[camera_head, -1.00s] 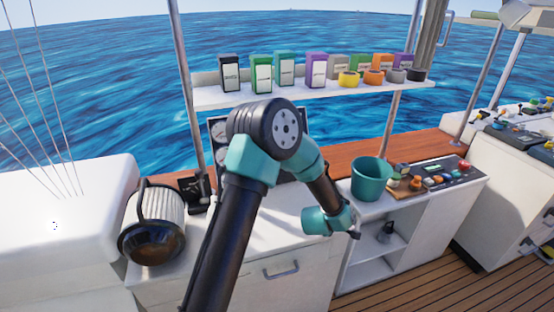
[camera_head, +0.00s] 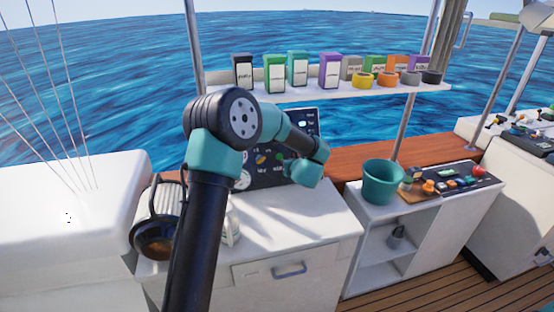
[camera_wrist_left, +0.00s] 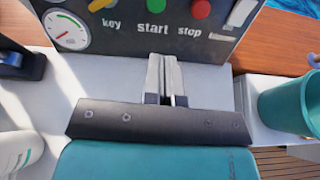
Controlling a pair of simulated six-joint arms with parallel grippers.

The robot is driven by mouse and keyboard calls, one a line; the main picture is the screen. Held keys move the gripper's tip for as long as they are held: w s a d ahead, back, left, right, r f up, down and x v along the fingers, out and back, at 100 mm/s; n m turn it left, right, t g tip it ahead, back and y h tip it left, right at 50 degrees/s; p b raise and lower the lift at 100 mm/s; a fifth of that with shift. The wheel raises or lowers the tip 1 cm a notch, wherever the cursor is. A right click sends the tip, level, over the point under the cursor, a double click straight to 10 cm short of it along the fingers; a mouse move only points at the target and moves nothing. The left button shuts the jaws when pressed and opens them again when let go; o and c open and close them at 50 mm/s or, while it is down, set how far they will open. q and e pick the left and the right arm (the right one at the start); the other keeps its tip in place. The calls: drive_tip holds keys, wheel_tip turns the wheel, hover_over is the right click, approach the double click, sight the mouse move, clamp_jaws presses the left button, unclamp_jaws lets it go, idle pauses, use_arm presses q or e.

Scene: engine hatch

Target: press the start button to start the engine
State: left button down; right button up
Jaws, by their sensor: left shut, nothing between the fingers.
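The dark engine panel (camera_head: 300,122) stands upright at the back of the white counter, partly hidden by my left arm. In the left wrist view, the green start button (camera_wrist_left: 155,6) is at the top edge above the word "start". The yellow key (camera_wrist_left: 99,4) is to its left and the red stop button (camera_wrist_left: 201,9) to its right, all cut by the frame. My left gripper (camera_wrist_left: 166,58) is shut and empty, its tips just below the "start" label in the picture. Contact with the panel cannot be told. My right gripper is not in view.
A shelf (camera_head: 300,95) with boxes and tape rolls hangs above the panel. A round filter (camera_head: 152,240) is at the left. The counter (camera_head: 310,215) before the panel is mostly clear.

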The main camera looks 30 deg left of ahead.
sight(280, 157)
use_arm(q)
drive_tip(key=shift+a+r+n, duration=0.15)
drive_tip(key=shift+a+n, duration=0.1)
drive_tip(key=shift+n, duration=0.25)
drive_tip(key=x, duration=1.4)
drive_tip(key=shift+s, duration=0.15)
